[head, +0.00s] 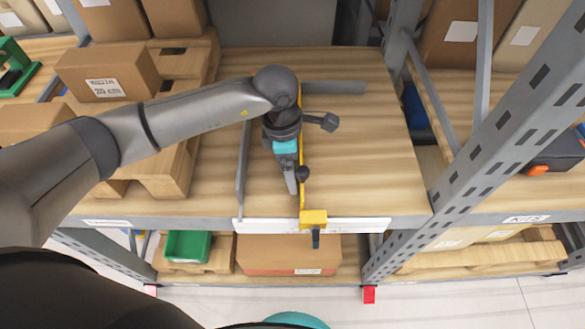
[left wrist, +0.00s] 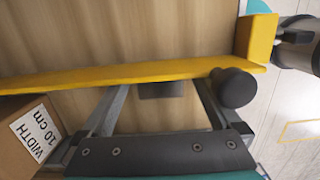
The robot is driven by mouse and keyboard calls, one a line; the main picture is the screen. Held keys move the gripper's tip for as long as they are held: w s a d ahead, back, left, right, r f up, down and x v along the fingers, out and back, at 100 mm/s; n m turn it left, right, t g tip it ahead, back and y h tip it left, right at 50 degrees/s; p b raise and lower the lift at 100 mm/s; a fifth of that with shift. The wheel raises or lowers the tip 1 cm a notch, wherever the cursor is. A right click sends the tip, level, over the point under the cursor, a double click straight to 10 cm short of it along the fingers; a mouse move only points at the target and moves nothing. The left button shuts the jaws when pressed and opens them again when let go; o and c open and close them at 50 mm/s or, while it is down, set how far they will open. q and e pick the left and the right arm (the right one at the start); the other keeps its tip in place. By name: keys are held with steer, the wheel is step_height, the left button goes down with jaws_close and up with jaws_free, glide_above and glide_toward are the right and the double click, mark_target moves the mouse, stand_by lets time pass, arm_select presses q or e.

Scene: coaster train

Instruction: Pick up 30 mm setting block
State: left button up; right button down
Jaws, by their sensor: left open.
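I cannot identify the 30 mm setting block for certain. A small dark grey piece (left wrist: 162,90) shows between my left gripper's fingers, against the yellow rail's edge; it may be the block, and its lower side is not clear. My left gripper (head: 290,190) is open, low over the shelf board beside the yellow rail (head: 302,140). Its fingers (left wrist: 160,95) reach up to the rail (left wrist: 130,74) in the left wrist view. A black knob (left wrist: 233,88) stands by the right finger. My right gripper is not in view.
A yellow end piece (head: 313,218) sits at the shelf's front edge. A grey bar (head: 243,155) lies left and another (head: 333,87) at the back. A box labelled "WIDTH 10 cm" (left wrist: 35,130) is close to the left finger. The board (head: 365,150) right of the rail is clear.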

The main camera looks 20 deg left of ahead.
arm_select(q)
jaws_close()
stand_by(0.8)
steer(key=shift+r, duration=0.1)
